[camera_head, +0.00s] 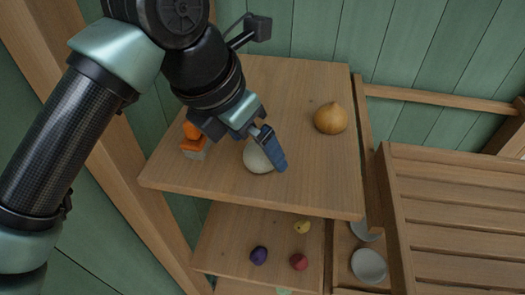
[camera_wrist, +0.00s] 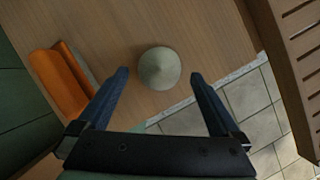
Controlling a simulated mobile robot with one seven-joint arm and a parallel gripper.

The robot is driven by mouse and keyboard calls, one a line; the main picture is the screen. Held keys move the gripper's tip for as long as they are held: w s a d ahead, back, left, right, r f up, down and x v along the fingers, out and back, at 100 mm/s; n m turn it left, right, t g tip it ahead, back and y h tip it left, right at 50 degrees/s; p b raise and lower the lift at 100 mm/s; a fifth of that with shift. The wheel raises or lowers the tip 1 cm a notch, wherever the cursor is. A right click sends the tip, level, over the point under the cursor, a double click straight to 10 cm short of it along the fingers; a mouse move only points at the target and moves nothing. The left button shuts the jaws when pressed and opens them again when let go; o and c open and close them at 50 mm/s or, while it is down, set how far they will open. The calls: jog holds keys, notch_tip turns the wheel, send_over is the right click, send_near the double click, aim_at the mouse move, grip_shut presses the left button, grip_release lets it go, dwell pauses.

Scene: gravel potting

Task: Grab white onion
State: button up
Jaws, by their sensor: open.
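The white onion (camera_head: 257,158) sits on the top wooden shelf, partly covered by my gripper in the head view. In the wrist view the white onion (camera_wrist: 159,68) is pale and round, with a pointed top. It lies ahead of my gripper (camera_wrist: 160,76), roughly centred between the two blue fingers. The fingers are spread apart and hold nothing. In the head view my gripper (camera_head: 272,163) is over the onion's right side. I cannot tell whether a finger touches it.
A brown onion (camera_head: 330,118) is at the right of the shelf (camera_head: 210,185). An orange object (camera_head: 193,147) is left of the white onion; it also shows in the wrist view (camera_wrist: 62,82). Small coloured items and bowls (camera_head: 369,265) lie below. A slatted wooden piece (camera_head: 460,215) stands at right.

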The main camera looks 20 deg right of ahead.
jog(key=shift+x, duration=1.45)
jog(key=shift+r, duration=0.15)
jog(key=c, duration=1.4)
